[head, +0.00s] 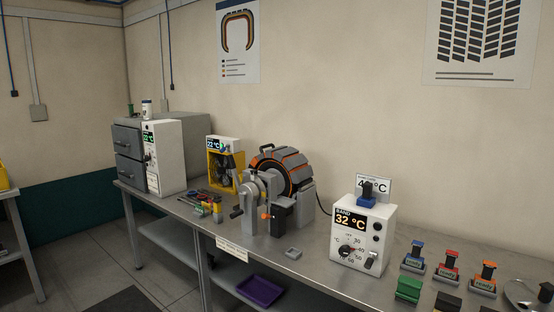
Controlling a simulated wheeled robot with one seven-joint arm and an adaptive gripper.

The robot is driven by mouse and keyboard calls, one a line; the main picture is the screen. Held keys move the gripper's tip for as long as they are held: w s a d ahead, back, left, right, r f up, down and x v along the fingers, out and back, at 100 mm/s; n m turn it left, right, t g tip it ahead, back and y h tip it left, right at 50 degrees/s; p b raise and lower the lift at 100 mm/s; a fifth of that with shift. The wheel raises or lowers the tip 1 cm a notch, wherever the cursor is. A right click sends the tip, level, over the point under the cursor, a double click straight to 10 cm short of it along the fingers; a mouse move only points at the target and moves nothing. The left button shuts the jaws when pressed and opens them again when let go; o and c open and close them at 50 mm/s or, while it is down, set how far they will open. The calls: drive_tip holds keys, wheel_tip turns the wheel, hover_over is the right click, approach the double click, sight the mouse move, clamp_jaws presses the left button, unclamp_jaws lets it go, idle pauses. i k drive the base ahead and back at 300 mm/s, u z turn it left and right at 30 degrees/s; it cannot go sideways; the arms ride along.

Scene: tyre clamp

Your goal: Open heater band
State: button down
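The heater band (281,160) appears to be the dark, segmented ring with orange edges around the wheel-like clamp machine (263,195) at the middle of the bench. I cannot tell whether it is latched. A small orange-tipped lever (265,216) and a crank handle (237,212) are on the machine's front. A white control box (360,240) to the right reads 32 °C, with a dial and a switch. My gripper is not in this view.
The metal bench (325,258) also carries a grey-and-white oven (160,155), a yellow fan unit (224,167), and loose tools (205,203) at left. Several coloured stamp-like blocks (448,264) stand at right. A purple tray (261,290) is on the lower shelf.

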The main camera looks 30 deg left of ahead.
sight(295, 163)
drive_tip(key=u, duration=0.5)
drive_tip(key=k, duration=0.6)
drive_tip(key=u, duration=1.4)
drive_tip(key=i, duration=1.25)
drive_tip(key=u, duration=0.25)
drive_tip(key=i, duration=1.3)
drive_tip(key=z, duration=1.4)
drive_tip(key=i, duration=0.85)
drive_tip(key=z, duration=0.95)
